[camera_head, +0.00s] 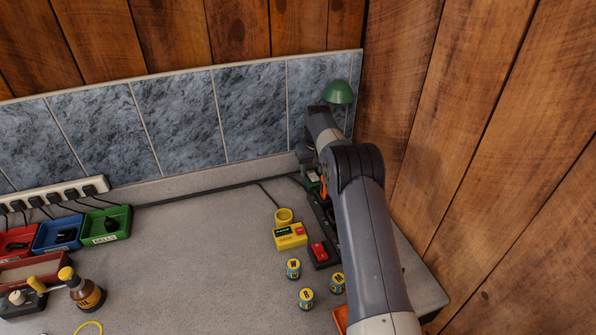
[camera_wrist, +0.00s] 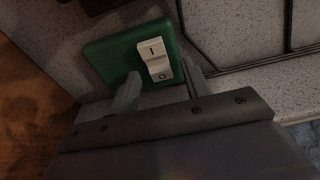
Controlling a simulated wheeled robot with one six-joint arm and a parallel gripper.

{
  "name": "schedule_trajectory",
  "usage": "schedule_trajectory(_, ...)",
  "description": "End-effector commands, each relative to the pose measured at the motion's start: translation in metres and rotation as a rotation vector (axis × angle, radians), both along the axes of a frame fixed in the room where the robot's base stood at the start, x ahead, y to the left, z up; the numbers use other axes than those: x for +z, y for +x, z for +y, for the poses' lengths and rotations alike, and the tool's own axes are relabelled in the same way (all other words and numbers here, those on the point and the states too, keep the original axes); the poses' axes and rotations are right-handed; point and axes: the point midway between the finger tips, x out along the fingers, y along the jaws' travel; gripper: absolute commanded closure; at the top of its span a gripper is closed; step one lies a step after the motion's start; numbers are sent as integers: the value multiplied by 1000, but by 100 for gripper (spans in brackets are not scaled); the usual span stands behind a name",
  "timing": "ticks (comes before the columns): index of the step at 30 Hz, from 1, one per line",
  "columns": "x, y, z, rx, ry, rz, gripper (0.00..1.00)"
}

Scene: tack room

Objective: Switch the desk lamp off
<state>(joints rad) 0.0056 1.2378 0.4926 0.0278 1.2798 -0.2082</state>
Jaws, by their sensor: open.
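The desk lamp shows a green domed shade (camera_head: 338,92) in the back right corner in the head view. My arm hides its stem and much of its base. In the wrist view the green lamp base (camera_wrist: 105,55) carries a white rocker switch (camera_wrist: 155,58) marked I and O. The O end faces my gripper (camera_wrist: 160,82). I cannot tell which end is pressed in. My gripper is open and empty, its two fingers pointing at the base on either side of the O end. Contact with the switch cannot be told. No lamp glow is clear.
A yellow box (camera_head: 290,236) and a black unit with a red switch (camera_head: 319,252) stand left of my arm. Several small labelled tins (camera_head: 293,269) are in front. Colored trays (camera_head: 106,225) and a power strip (camera_head: 55,195) are at left. Wooden wall (camera_head: 480,130) is close right.

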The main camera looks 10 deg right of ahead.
Motion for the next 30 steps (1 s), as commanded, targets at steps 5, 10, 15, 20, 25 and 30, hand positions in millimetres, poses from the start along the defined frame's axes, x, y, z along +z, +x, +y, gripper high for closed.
schedule_trajectory(5, 0, 0, 0, 0, 0, 1, 55)
schedule_trajectory(10, -2, 0, 0, 0, 2, -10, 55)
schedule_trajectory(15, -5, -1, 0, 0, 11, -48, 55)
schedule_trajectory(20, -5, -3, -1, 1, 20, -97, 55)
schedule_trajectory(25, -5, -4, -1, 1, 29, -148, 55)
schedule_trajectory(30, -5, -6, -1, 0, 40, -197, 55)
